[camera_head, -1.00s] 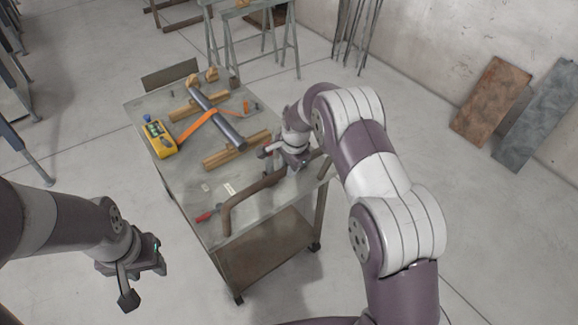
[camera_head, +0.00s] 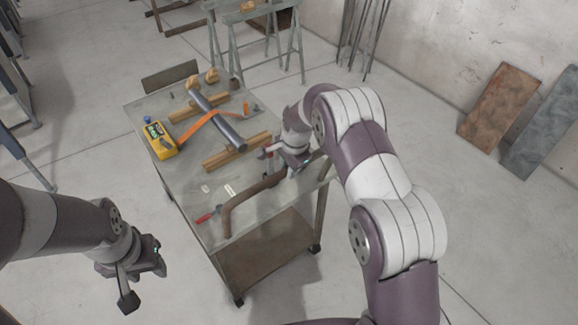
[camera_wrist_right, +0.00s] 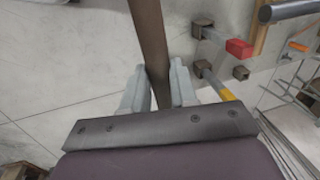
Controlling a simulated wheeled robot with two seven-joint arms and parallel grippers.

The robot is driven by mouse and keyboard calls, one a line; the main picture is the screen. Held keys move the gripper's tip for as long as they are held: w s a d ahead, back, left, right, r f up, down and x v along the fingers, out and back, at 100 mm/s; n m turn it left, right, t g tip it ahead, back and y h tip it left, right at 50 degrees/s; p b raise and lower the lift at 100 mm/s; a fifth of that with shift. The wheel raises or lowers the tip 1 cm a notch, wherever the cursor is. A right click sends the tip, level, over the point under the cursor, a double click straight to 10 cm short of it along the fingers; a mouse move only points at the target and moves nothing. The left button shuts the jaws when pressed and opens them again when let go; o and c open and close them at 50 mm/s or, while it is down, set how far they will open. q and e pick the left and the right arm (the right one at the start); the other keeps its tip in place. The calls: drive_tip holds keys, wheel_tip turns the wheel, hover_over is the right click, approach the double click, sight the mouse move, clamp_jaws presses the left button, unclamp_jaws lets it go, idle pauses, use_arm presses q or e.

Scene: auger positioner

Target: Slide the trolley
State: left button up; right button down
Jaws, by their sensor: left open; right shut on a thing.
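The trolley (camera_head: 200,205) is a metal table on castors, with a brown lower shelf (camera_head: 262,250) and a bent brown handle bar (camera_head: 243,196) along its near side. My right gripper (camera_head: 290,163) is shut on the handle near its right part. In the right wrist view the handle (camera_wrist_right: 150,45) runs between the two fingers (camera_wrist_right: 160,88). My left gripper (camera_head: 137,275) is open and empty, hanging over the floor to the left of the trolley, apart from it.
On the trolley top lie a dark cylinder (camera_head: 222,125) on wooden blocks with an orange strap (camera_head: 200,126), a yellow device (camera_head: 160,142) and a red-handled tool (camera_head: 207,215). Sawhorses (camera_head: 255,40) stand behind. Sheets (camera_head: 497,105) lean on the right wall. Floor right of the trolley is clear.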

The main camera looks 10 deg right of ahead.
drive_tip(key=shift+w+r, duration=0.3)
drive_tip(key=c, duration=1)
unclamp_jaws()
drive_tip(key=shift+a, duration=0.1)
drive_tip(key=shift+o, duration=0.5)
drive_tip(key=shift+a+f, duration=0.1)
drive_tip(key=shift+f, duration=0.1)
wheel_tip(320, 180, up, 12)
drive_tip(key=s+d+b, duration=0.1)
drive_tip(key=s+b, duration=0.1)
drive_tip(key=shift+r+b, duration=0.25)
drive_tip(key=shift+b, duration=0.15)
drive_tip(key=shift+s, duration=0.1)
drive_tip(key=s+d+f+n, duration=0.1)
drive_tip(key=s+n, duration=0.5)
drive_tip(key=s, duration=0.6)
drive_tip(key=s+f+n, duration=0.3)
drive_tip(key=s+n, duration=0.4)
drive_tip(key=s, duration=0.6)
drive_tip(key=shift+s+d+n+g+h, duration=0.2)
drive_tip(key=shift+d+n+g+h, duration=0.1)
drive_tip(key=shift+d+h, duration=0.1)
